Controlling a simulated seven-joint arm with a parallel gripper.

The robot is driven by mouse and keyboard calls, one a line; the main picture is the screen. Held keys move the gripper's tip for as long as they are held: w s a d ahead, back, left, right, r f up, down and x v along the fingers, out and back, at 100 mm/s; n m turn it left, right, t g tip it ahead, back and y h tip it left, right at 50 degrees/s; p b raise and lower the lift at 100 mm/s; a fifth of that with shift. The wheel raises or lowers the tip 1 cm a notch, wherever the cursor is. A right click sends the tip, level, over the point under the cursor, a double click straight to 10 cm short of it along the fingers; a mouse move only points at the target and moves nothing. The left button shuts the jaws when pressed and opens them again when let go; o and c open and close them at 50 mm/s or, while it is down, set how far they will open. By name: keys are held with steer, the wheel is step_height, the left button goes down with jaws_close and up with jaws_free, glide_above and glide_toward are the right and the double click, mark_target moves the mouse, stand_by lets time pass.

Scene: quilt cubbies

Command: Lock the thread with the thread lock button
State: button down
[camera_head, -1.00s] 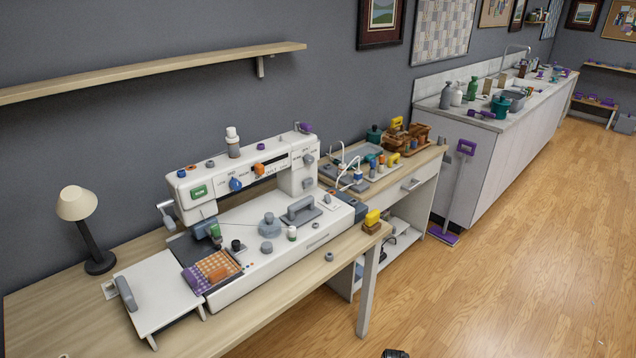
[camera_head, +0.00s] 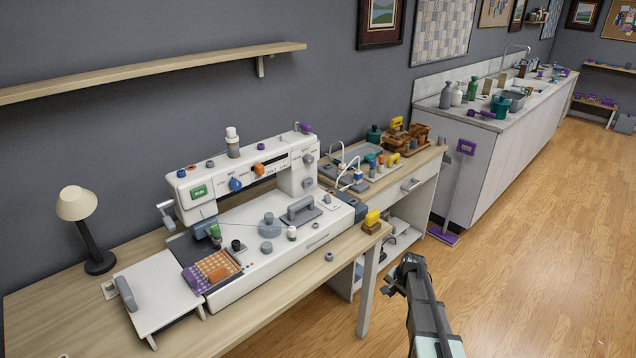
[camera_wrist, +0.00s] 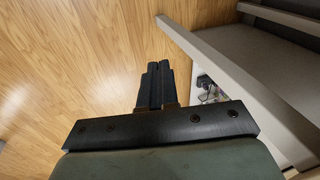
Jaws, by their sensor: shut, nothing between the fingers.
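The white sewing machine (camera_head: 250,260) stands on the wooden table, with a green button (camera_head: 199,190), a blue knob (camera_head: 235,184) and an orange button (camera_head: 259,169) on its front. I cannot tell from its labels which control is the thread lock button. A thin dark thread (camera_head: 246,224) runs over the machine bed. A patchwork of orange and purple fabric (camera_head: 214,266) lies at the bed's left end. My gripper (camera_head: 401,271) is shut and empty, right of the table's front leg and well apart from the machine. Its fingers (camera_wrist: 153,86) are together in the wrist view.
The wooden table (camera_head: 60,310) has a lamp (camera_head: 77,204) at left and a leg (camera_head: 368,292) near my gripper. A yellow-topped block (camera_head: 372,221) sits at the table's right corner. A side desk (camera_head: 425,168) stands behind. The floor (camera_head: 540,250) at right is clear.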

mark_target(308, 183)
steer(key=w+d+r+m+t, duration=0.2)
steer(key=w+d+r+t, duration=0.1)
steer(key=w+r, duration=0.9)
steer(key=w+d+r+m+t, duration=0.1)
steer(key=w+d+r+t, duration=0.15)
steer(key=w+r, duration=0.95)
steer(key=s+a+r+y, duration=0.1)
steer(key=a+r, duration=0.3)
steer(key=a, duration=0.4)
steer(key=s+a+r+n+g+y, duration=0.1)
steer(key=s+a+r+y, duration=0.1)
steer(key=a, duration=0.6)
steer(key=s+a+r+n+g+y, duration=0.1)
steer(key=s+a+r, duration=0.2)
steer(key=a+r, duration=0.3)
steer(key=a, duration=0.3)
steer(key=shift+s+r+y, duration=0.25)
steer(key=shift+r+y, duration=0.15)
steer(key=x, duration=0.9)
steer(key=shift+w+a+f, duration=0.1)
steer(key=shift+w+a, duration=0.05)
steer(key=shift+w, duration=0.05)
steer(key=shift+w+a+f, duration=0.2)
steer(key=shift+w+a, duration=0.9)
steer(key=shift+a, duration=0.05)
steer(key=shift+w+a, duration=0.4)
steer(key=shift+a, duration=0.05)
